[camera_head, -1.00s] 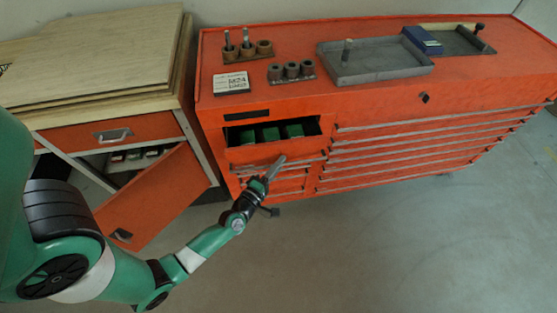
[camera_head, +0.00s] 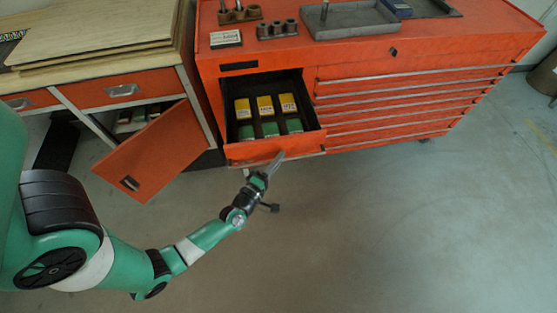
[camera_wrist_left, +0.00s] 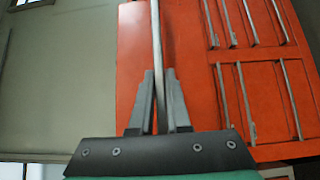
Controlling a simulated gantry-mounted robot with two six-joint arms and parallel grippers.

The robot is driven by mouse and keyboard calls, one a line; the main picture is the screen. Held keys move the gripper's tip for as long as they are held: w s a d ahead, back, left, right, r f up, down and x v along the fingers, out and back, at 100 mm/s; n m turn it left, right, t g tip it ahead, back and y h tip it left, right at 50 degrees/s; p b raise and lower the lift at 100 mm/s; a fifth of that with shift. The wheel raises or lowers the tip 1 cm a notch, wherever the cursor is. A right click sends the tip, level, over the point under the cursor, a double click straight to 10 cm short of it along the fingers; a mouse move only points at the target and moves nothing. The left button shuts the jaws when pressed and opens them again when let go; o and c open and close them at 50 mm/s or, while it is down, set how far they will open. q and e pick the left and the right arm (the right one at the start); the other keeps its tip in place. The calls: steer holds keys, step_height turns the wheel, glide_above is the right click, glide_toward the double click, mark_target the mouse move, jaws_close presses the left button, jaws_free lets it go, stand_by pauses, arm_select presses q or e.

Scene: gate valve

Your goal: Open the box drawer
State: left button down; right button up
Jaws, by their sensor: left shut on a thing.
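The box drawer (camera_head: 273,150) is the top left drawer of the orange tool cabinet (camera_head: 345,60). It is pulled well out in the head view, and yellow and green boxes (camera_head: 265,106) show inside it. My left gripper (camera_head: 274,162) is at the drawer's front edge. In the left wrist view its two fingers (camera_wrist_left: 159,105) are closed around the drawer's long metal handle (camera_wrist_left: 157,45), with the orange drawer front behind. My right gripper is not in view.
Closed drawers (camera_head: 410,90) with long handles fill the cabinet's right side. A wooden bench (camera_head: 95,45) with an open orange door (camera_head: 155,155) stands at the left. Grey trays (camera_head: 350,18) lie on the cabinet top. The floor (camera_head: 380,230) in front is clear.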

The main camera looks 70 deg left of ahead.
arm_select(q)
steer(key=shift+d, duration=0.2)
steer(key=c, duration=0.9)
jaws_free()
steer(key=shift+p+v, duration=1.35)
steer(key=shift+v, duration=4.55)
